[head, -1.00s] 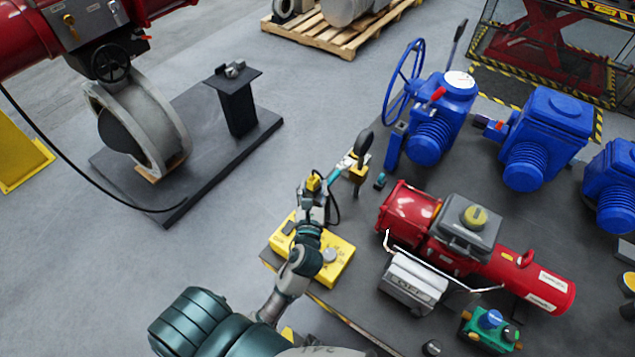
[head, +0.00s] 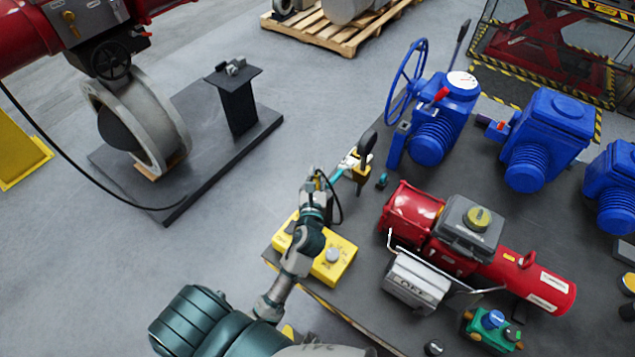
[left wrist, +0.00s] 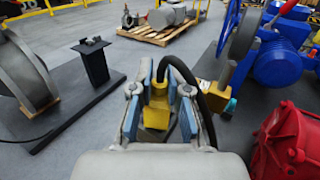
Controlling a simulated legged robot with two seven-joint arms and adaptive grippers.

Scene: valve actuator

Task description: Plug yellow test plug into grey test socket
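The yellow test plug (left wrist: 156,108) sits between the blue-padded fingers of my left gripper (left wrist: 160,95) in the left wrist view. The gripper is closed around it, and a black cable arches up from the plug and down to the right. In the head view my left gripper (head: 319,182) is above the far side of a yellow box (head: 342,268), with the cable looping beside it. The plug is mostly hidden there. A round grey piece (head: 333,255) is on top of the box; I cannot tell whether it is the grey test socket. My right gripper is not in view.
A yellow block with a black handle (head: 366,148) stands at the table's far edge, just right of the gripper. A red actuator (head: 411,215) and blue actuators (head: 433,137) occupy the table to the right. Open floor (head: 240,210) lies to the left.

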